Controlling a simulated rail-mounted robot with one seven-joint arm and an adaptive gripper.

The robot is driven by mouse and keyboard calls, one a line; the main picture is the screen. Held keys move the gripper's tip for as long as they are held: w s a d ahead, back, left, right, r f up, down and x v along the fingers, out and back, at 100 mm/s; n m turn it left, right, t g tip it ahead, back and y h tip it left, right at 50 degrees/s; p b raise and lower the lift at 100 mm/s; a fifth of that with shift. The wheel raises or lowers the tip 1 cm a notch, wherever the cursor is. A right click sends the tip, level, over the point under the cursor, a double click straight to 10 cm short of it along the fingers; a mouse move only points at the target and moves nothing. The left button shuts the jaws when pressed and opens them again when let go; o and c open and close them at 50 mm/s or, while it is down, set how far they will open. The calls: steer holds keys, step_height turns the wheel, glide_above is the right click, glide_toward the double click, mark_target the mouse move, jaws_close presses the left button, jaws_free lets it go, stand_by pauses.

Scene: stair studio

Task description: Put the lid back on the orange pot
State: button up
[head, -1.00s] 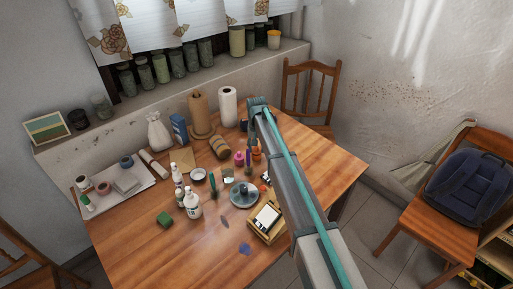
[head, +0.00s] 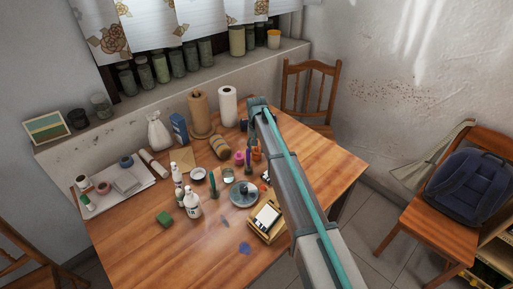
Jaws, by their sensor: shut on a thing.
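A small orange pot (head: 257,154) stands on the wooden table, just left of my arm, and is partly covered by it. A pink pot (head: 239,158) stands beside it on the left. My arm reaches across the table from the lower right and hides part of the tabletop. I cannot make out my gripper's fingers or anything held in them. I cannot pick out the orange pot's lid, and the pot's opening is too small to judge.
A grey round disc (head: 243,199), a wooden box (head: 266,222), a clear jar (head: 228,177) and white bottles (head: 193,204) crowd the table's middle. A paper towel roll (head: 228,107) stands behind. The table's front is mostly clear.

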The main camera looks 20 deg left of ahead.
stand_by(0.4)
steer(key=o, duration=0.9)
steer(key=shift+c, duration=0.2)
steer(key=o, duration=0.5)
steer(key=shift+r+p, duration=1.35)
steer(key=shift+r, duration=2.15)
